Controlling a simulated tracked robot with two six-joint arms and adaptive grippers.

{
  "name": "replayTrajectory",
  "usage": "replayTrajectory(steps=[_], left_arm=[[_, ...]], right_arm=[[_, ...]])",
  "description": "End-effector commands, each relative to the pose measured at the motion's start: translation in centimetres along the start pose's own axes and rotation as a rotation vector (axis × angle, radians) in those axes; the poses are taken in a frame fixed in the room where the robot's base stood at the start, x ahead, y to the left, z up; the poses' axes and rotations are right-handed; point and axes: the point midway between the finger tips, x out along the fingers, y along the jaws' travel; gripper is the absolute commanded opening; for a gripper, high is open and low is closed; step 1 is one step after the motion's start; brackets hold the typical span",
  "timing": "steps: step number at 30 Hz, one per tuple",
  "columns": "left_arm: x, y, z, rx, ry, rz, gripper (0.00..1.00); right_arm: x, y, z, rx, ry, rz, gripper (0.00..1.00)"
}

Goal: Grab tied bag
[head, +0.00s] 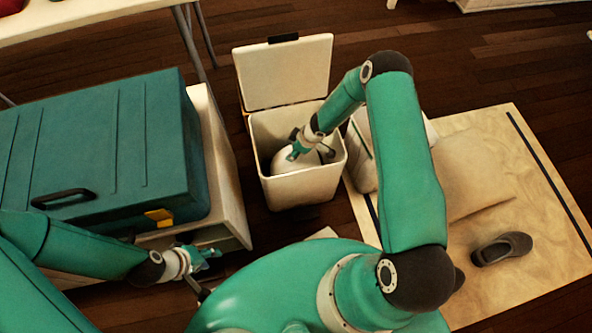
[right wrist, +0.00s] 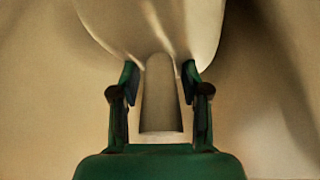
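A white, rounded tied bag (head: 296,162) sits inside an open white bin (head: 306,188) in the head view. My right gripper (head: 312,154) reaches down into the bin over the bag. In the right wrist view, the bag's pale body (right wrist: 150,25) fills the top, and its narrow neck (right wrist: 161,100) lies between the two fingers of my right gripper (right wrist: 160,75). A small gap shows on each side of the neck, so the fingers are open around it. My left gripper (head: 210,272) is open and empty, beside the low cabinet, away from the bin.
The bin's lid (head: 285,73) stands raised behind it. A teal case (head: 95,150) lies on a pale cabinet (head: 222,165) to the left. A white box (head: 362,150) stands close right of the bin. A dark shoe (head: 502,249) lies on the beige mat (head: 545,235).

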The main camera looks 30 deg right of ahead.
Motion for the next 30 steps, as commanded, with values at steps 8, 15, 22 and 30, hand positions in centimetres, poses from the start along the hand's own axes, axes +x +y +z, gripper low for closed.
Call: replayTrajectory(steps=[8,15,22,30], left_arm=[[0.0,0.0,0.0,0.000,0.000,0.000,0.40],[0.0,0.0,0.0,0.000,0.000,0.000,0.40],[0.0,0.0,0.0,0.000,0.000,0.000,0.40],[-1.1,0.4,0.0,0.000,0.000,0.000,0.40]], right_arm=[[0.1,-0.1,0.1,-0.002,-0.003,-0.002,0.00],[0.1,-0.2,0.1,-0.002,-0.003,-0.004,0.00],[0.1,-0.3,0.1,-0.001,-0.004,-0.006,0.00],[-1.2,-0.2,-0.4,0.000,-0.003,-0.004,0.00]])
